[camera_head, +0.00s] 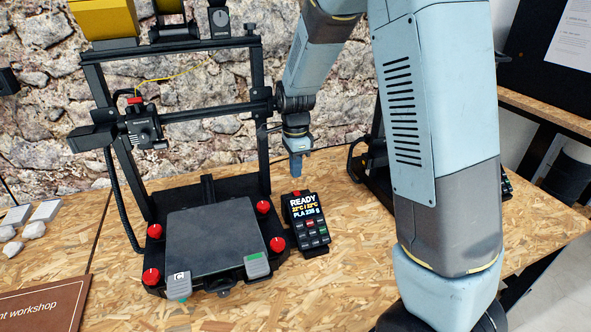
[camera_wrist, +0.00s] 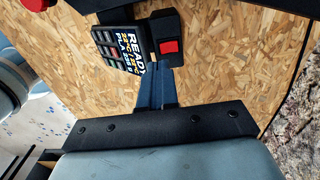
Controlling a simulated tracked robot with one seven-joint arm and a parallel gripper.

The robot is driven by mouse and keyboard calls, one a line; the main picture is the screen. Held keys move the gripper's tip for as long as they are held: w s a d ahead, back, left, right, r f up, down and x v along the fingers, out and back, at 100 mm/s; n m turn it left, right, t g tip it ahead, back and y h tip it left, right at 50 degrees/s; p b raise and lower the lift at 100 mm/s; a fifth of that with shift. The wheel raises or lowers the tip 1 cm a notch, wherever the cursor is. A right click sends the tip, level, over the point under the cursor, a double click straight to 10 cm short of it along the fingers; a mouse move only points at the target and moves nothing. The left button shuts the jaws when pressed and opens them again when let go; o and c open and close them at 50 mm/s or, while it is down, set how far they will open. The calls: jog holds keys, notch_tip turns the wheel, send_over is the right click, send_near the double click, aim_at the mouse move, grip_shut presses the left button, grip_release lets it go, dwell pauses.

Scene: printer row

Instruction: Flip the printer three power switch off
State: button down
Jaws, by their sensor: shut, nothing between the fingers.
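A red rocker switch (camera_wrist: 170,46) sits in a black housing (camera_wrist: 164,24) behind a printer's display unit. I cannot tell which way the rocker is tipped. In the head view a small red part (camera_head: 297,193) shows at the top edge of the display unit (camera_head: 307,228), whose screen reads READY. The unit stands right of a black printer (camera_head: 262,200) with a flat bed. No printer number is readable. My gripper (camera_head: 295,178) points down above and behind the unit, empty and shut. In the wrist view its fingertips (camera_wrist: 154,66) appear close beside the switch; contact cannot be told.
Red knobs (camera_head: 277,244) sit at the bed corners. The printer's upright frame (camera_head: 262,150) stands left of my gripper. Another dark printer (camera_head: 362,160) is partly hidden behind my arm. The chipboard table (camera_head: 340,275) is clear in front of the display unit.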

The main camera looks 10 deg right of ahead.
aim_at(295, 195)
notch_tip(295, 195, down, 8)
jog(key=shift+r, duration=0.15)
jog(key=shift+s, duration=0.15)
dwell(0.6)
jog(key=shift+w+a+r, duration=0.15)
jog(key=shift+w, duration=0.65)
jog(key=shift+s, duration=0.1)
jog(key=shift+s, duration=0.3)
notch_tip(295, 195, up, 10)
jog(key=s+d+r, duration=0.1)
jog(key=s+d, duration=0.1)
jog(key=s, duration=0.4)
jog(key=s+d+r, duration=0.2)
jog(key=s, duration=0.4)
jog(key=shift+s, duration=0.4)
